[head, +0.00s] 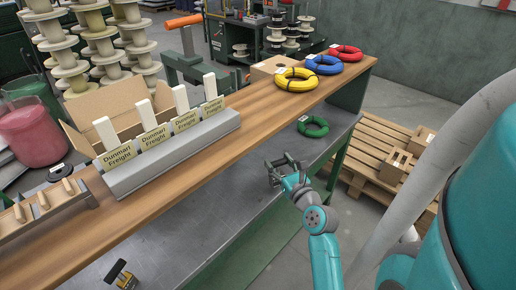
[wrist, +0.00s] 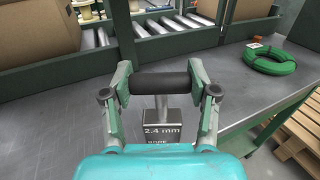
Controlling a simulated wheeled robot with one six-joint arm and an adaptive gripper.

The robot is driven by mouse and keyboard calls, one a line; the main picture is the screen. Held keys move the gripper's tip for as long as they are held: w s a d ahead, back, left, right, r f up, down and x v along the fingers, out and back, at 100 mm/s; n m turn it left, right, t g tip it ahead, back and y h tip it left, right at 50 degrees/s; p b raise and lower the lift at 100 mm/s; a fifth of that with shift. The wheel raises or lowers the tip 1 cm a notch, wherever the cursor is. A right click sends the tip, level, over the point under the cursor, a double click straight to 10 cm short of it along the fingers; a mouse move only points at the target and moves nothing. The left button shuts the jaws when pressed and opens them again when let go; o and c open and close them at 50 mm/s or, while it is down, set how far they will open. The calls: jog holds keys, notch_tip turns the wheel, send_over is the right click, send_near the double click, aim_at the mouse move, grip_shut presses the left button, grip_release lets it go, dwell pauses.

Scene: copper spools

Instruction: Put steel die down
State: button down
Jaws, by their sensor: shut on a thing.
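My gripper (head: 284,168) is over the grey metal lower surface (head: 215,205) of the bench, in front of the raised wooden shelf. In the wrist view my gripper (wrist: 160,84) is shut on the dark bar handle of the steel die (wrist: 163,127). The die's grey block is below the handle, with a label reading "2.4 mm" and part of a second line. My gripper hides the lower part of the die. I cannot tell whether the die touches the surface.
A green wire coil (head: 313,127) lies on the metal surface to the right. Yellow (head: 296,80), blue (head: 324,65) and red (head: 346,53) coils stand along the shelf. A dark-handled block (head: 122,276) is at the front left. The metal between is clear.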

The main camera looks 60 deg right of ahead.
jog(key=w+d+f, duration=0.3)
jog(key=w+d, duration=0.4)
jog(key=w, duration=0.3)
jog(key=shift+d+f, duration=0.2)
jog(key=shift+f, duration=0.1)
jog(key=shift+c, duration=1.5)
grip_release()
jog(key=shift+f, duration=0.1)
